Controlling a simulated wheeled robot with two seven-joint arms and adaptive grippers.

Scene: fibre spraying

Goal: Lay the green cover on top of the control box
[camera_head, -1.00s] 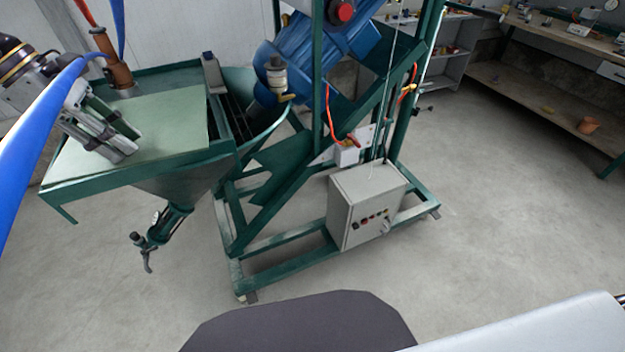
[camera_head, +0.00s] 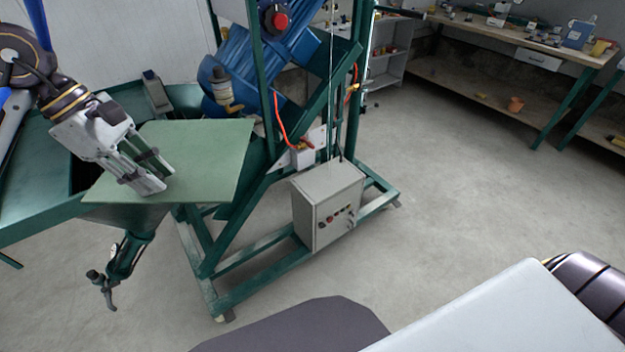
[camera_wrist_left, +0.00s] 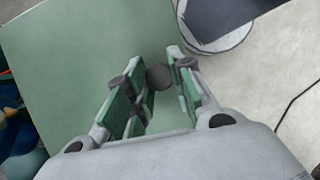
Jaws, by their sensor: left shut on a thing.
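The green cover (camera_head: 205,155) is a flat pale-green sheet. My left gripper (camera_head: 158,178) is shut on it and holds it clear above the hopper, to the left of the control box. In the left wrist view, the cover (camera_wrist_left: 75,65) spreads beyond my left gripper (camera_wrist_left: 158,78), with a dark round knob between its fingers. The control box (camera_head: 307,212) is a grey cabinet with buttons on its front. It stands upright on the green frame, and its top is bare. My right gripper does not show.
The green hopper (camera_head: 35,190) is under and left of the cover, with its opening partly exposed. Clear floor (camera_head: 455,190) lies to the right. A workbench (camera_head: 500,103) is at the back right.

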